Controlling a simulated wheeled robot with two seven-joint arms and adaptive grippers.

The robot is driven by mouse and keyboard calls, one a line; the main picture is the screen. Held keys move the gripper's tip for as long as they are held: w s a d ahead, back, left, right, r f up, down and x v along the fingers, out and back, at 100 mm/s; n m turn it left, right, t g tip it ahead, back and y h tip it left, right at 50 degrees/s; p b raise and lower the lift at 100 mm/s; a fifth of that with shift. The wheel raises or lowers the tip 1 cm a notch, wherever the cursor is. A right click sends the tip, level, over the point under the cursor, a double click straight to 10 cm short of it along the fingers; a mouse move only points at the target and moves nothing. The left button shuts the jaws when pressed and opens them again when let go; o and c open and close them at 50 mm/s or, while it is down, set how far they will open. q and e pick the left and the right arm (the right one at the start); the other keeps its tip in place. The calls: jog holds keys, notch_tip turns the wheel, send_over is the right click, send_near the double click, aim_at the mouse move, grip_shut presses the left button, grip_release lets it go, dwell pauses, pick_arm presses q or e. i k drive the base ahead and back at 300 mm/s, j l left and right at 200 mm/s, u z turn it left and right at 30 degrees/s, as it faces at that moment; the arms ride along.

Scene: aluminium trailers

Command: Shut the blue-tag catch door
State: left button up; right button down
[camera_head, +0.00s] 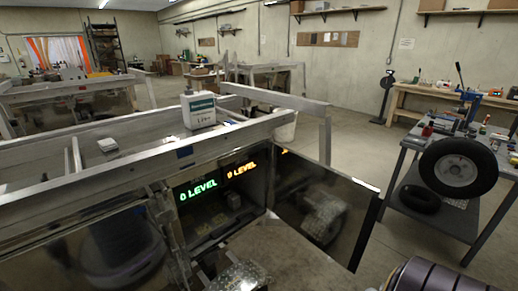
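The aluminium trailer (60,200) fills the left and middle of the view. A small blue tag (184,152) sits on its rail, above an open compartment (235,195). A dark, shiny door panel (325,212) stands swung open at the right side of that compartment. A pale strip (366,185) lies along the door's upper outer corner; I cannot tell whether it is the catch. Green and orange "0 LEVEL" lettering shows inside the compartment.
A white canister (198,109) stands on the trailer top. A grey workbench (404,142) with a tyre (458,168) is at the right. A dark ribbed cylinder (445,277) and a patterned shiny object (240,277) are at the bottom edge. Open floor lies between door and bench.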

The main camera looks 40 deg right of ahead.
aim_at(338, 213)
jog(key=l+u, duration=0.1)
jog(key=l, duration=0.5)
jog(key=k+l, duration=0.1)
jog(key=l, duration=0.5)
jog(key=l+u, duration=0.15)
jog(key=l, duration=0.45)
jog(key=k+l, duration=0.1)
jog(key=l, duration=0.5)
jog(key=k+l+u, duration=0.15)
jog(key=l, duration=0.45)
jog(key=l+u, duration=0.1)
jog(key=l, duration=0.5)
jog(key=k+l, duration=0.2)
jog(key=l, duration=0.35)
jog(key=k+l+u, duration=0.15)
jog(key=l, duration=0.4)
jog(key=k+l, duration=0.2)
jog(key=k, duration=0.45)
jog(key=k+l+u, duration=0.1)
jog(key=k, duration=0.5)
jog(key=l, duration=0.1)
